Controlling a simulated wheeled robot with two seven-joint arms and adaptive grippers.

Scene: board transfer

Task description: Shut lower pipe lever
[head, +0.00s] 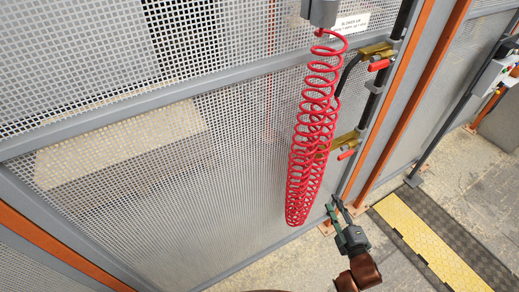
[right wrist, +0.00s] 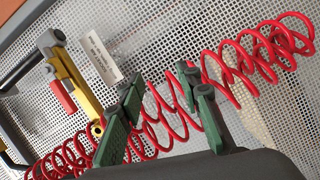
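The lower pipe lever (head: 346,154) is a short red handle beside a brass valve (head: 345,140) on the dark pipe, partly behind a hanging red coil. In the right wrist view a red lever (right wrist: 62,97) by a yellow valve (right wrist: 78,82) looks to be this one, at the left. My right gripper (head: 337,207) is below the lower lever and apart from it. In the right wrist view its green fingers (right wrist: 162,98) stand apart, with coil loops showing between and behind them. I cannot tell whether they touch the coil. My left gripper is out of view.
The red coiled hose (head: 312,140) hangs just left of the valves. A second red lever (head: 378,65) sits higher up the pipe. A mesh panel (head: 235,150) stands behind, and an orange post (head: 415,85) is to the right. A yellow floor strip (head: 430,240) lies at lower right.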

